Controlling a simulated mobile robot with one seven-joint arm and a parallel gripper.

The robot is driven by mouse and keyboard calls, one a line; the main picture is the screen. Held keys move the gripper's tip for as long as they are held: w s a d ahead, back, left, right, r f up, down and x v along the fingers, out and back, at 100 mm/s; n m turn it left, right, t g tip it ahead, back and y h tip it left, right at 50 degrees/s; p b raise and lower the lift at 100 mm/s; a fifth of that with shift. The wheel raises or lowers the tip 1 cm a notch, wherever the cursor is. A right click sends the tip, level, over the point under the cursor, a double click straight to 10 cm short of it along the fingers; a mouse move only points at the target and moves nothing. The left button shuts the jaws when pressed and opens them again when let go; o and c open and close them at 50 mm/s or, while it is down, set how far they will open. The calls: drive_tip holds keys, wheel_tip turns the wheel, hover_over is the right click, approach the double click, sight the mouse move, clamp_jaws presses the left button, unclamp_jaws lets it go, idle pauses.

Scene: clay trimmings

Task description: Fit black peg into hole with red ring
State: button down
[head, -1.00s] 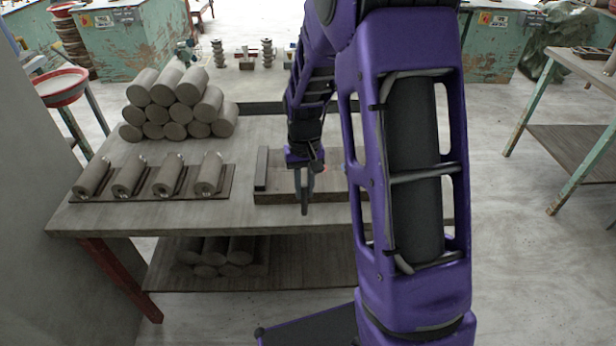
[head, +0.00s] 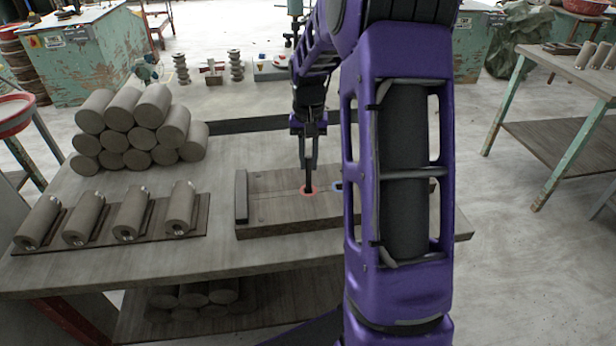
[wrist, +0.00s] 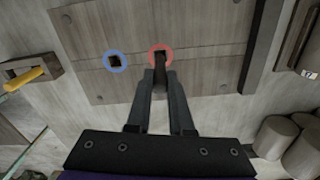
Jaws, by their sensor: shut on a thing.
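The wooden board (head: 275,213) lies on the table with two ringed holes. The red ring (head: 309,189) is directly below my gripper (head: 308,172), and the blue ring (head: 337,186) is to its right, partly hidden by my arm. In the wrist view the red ring (wrist: 168,47) and the blue ring (wrist: 107,61) both show. My gripper (wrist: 160,78) is shut on the black peg (wrist: 160,66). The peg's far end meets the dark opening inside the red ring. The peg looks about upright in the head view; I cannot tell how deep its tip is.
A dark bar (head: 241,197) stands along the board's left end. Several clay cylinders lie on a rack (head: 105,237) at left, with a stacked pile (head: 140,130) behind. A yellow-handled object (wrist: 25,79) shows at left in the wrist view. My arm hides the board's right part.

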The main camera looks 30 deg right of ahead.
sight(308, 189)
drive_tip(key=shift+f+b, duration=0.3)
drive_tip(key=shift+f, duration=2)
drive_tip(key=shift+f, duration=0.2)
drive_tip(key=c, duration=0.8)
unclamp_jaws()
drive_tip(key=shift+r, duration=0.1)
wheel_tip(308, 189, up, 12)
drive_tip(key=shift+r+p, duration=0.15)
drive_tip(key=shift+p, duration=0.8)
drive_tip(key=shift+w, duration=0.1)
